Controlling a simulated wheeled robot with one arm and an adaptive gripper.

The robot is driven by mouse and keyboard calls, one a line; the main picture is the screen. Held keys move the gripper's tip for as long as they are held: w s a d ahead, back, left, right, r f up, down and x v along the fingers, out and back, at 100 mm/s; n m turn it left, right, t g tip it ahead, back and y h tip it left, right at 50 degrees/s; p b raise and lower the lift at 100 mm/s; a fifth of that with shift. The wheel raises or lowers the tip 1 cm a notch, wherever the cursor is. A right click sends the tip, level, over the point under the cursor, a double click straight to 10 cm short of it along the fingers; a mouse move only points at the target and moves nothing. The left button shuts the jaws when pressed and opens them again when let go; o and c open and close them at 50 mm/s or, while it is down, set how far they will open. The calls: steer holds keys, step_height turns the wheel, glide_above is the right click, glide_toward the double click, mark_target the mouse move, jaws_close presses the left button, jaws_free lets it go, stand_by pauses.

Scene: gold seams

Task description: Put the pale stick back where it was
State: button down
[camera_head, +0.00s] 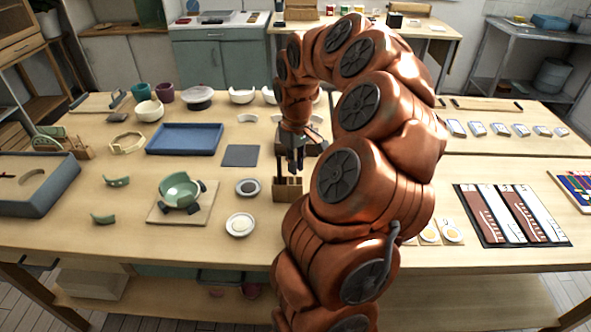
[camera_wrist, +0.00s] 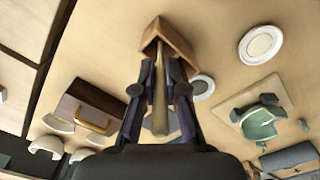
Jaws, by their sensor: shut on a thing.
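My gripper (camera_wrist: 158,72) is shut on the pale stick (camera_wrist: 160,105), which runs lengthwise between the two dark fingers in the wrist view. A small wooden holder (camera_wrist: 178,42) lies just beyond the fingertips there. The stick's far end overlaps the holder's near side in that view; I cannot tell whether it is inside it. In the head view my gripper (camera_head: 291,162) points down right above the wooden holder (camera_head: 288,190), which has dark slots in its top. The stick is too small and hidden to make out clearly there.
Left of the holder are a dark dish (camera_head: 248,187), a white dish (camera_head: 240,225) and a green bowl (camera_head: 180,191) with broken pieces on a board (camera_head: 158,215). A dark flat mat (camera_head: 240,156) and blue tray (camera_head: 185,139) lie behind. Bare table lies at front left.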

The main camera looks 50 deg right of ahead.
steer(key=shift+f, duration=1.3)
steer(key=shift+f, duration=0.2)
steer(key=c, duration=1.2)
jaws_free()
steer(key=shift+r, duration=0.1)
steer(key=shift+r, duration=0.1)
step_height(320, 180, up, 12)
steer(key=shift+f+b, duration=0.2)
steer(key=shift+b, duration=0.7)
steer(key=shift+r, duration=0.25)
